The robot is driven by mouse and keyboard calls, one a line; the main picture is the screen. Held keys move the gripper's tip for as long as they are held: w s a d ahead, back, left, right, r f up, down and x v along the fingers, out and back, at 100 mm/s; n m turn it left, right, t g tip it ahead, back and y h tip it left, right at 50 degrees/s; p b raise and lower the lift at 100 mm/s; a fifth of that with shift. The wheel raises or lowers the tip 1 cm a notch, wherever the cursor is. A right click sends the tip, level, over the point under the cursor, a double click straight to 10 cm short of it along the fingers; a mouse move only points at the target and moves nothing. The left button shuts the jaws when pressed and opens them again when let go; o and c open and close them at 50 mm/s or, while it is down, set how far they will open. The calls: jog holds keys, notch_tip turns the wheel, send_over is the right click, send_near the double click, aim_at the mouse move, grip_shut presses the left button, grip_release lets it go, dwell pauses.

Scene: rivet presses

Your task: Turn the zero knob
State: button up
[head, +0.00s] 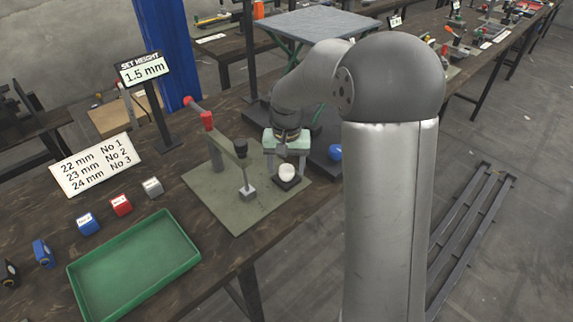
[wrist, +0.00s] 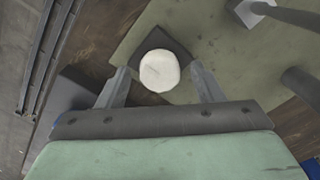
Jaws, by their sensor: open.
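A white round knob (head: 287,172), which fits the zero knob, sits on a small dark square base (head: 288,184) on the olive-green plate (head: 230,212). I see no label on it. The knob also shows in the wrist view (wrist: 159,70), between my fingertips. My gripper (head: 286,162) points down at the knob, one finger on each side. It is open, with a gap between each finger and the knob in the wrist view. The height of the fingertips against the knob is hard to tell.
A blue ball (head: 335,152) is close on the right. A green tray (head: 135,262), coloured blocks and a "1.5 mm" sign (head: 145,73) stand further left.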

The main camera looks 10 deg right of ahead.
jog(key=c, duration=1)
jog(key=n+p, duration=0.1)
jog(key=n, duration=0.4)
jog(key=shift+r+n, duration=0.1)
jog(key=shift+n, duration=0.3)
jog(key=n+p, duration=0.1)
jog(key=n, duration=0.5)
jog(key=o, duration=1)
